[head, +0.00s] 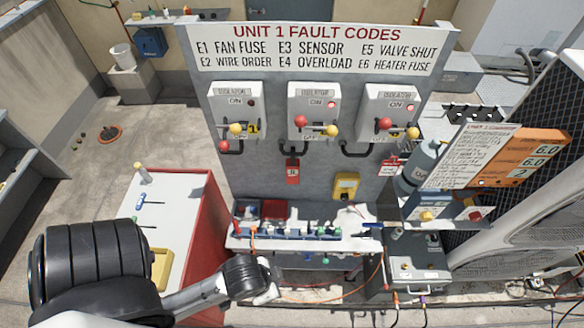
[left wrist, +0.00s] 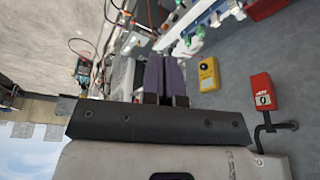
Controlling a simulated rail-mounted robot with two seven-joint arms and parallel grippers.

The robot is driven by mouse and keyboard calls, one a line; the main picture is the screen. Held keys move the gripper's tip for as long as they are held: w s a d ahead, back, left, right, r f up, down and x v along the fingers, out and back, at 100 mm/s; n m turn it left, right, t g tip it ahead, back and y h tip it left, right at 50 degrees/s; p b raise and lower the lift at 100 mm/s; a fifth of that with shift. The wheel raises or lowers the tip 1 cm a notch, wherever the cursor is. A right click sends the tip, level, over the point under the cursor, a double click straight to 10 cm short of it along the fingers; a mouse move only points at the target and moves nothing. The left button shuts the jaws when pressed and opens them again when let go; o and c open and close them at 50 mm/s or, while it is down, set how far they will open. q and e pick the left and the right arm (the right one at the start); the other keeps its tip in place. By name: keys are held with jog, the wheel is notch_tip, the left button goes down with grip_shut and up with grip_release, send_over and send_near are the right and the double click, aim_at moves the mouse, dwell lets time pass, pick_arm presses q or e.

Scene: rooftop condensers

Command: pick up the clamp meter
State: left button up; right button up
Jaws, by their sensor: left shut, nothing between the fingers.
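No thing in view can be named the clamp meter with certainty. A yellow handheld device with a dark round dial (head: 345,185) is on the grey panel above the bench; it also shows in the left wrist view (left wrist: 208,74), right of the fingers and apart from them. My left gripper shows in the left wrist view (left wrist: 166,62) with its two purple fingers together and empty. In the head view my left arm reaches in low on the left, ending near the bench's front left; its fingers are hard to make out there. My right gripper is in neither view.
A narrow bench (head: 300,243) with several small tools and cables runs below the panel. A red device (head: 292,171) and three isolators are on the panel. A red-sided cabinet (head: 195,235) stands left, a grey case (head: 418,277) right. Floor at far left is mostly clear.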

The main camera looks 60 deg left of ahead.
pick_arm(q)
jog(key=o, duration=1.5)
